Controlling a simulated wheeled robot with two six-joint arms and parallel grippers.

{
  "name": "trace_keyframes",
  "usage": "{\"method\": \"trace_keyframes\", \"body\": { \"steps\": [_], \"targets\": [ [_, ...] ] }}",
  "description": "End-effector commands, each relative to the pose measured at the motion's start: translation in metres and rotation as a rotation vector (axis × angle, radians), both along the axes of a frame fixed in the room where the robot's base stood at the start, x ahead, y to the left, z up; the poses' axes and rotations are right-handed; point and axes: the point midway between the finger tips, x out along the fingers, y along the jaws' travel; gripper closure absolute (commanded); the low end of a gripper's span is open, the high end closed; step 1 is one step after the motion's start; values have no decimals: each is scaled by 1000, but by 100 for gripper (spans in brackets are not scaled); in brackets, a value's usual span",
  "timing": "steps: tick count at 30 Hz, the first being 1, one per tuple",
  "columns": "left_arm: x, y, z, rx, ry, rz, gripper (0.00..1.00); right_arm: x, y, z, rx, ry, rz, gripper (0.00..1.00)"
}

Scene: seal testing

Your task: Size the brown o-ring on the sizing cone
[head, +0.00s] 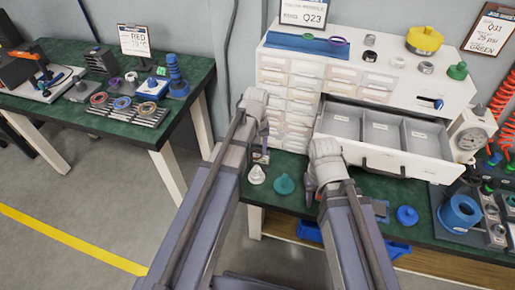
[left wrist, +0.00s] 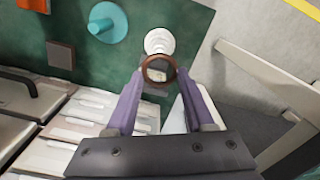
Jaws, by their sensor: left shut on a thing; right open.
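My left gripper (left wrist: 161,74) is shut on the brown o-ring (left wrist: 147,64), which sits between its fingertips in the left wrist view. The white stepped sizing cone (left wrist: 159,39) appears just beyond the ring, its near edge overlapped by the ring. The ring does not look seated around the cone. In the head view the white cone (head: 256,175) stands on the green table, and my left gripper (head: 261,157) is just behind it; the ring is not clear there. My right gripper (head: 312,191) is open and empty, right of a teal cone-like piece (head: 284,184).
The teal piece also shows in the left wrist view (left wrist: 108,21). A white cabinet (head: 300,62) with an open drawer (head: 383,134) stands behind my arms. A blue piece (head: 407,215) lies at right. A second green table (head: 110,75) holds coloured rings and tools.

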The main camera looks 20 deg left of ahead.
Motion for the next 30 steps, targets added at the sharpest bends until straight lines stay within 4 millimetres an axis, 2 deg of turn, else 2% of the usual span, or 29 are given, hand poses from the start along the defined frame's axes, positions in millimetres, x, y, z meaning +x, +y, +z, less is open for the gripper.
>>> {"method": "trace_keyframes", "body": {
  "steps": [8,21,30],
  "targets": [
    [0,0,-8,0,0,0,97,0,0,-8,0,0,0,54],
    [0,0,-42,0,0,0,97,0,0,-42,0,0,0,54],
    [0,0,-41,0,0,0,97,0,0,-41,0,0,0,54]
  ]
}}
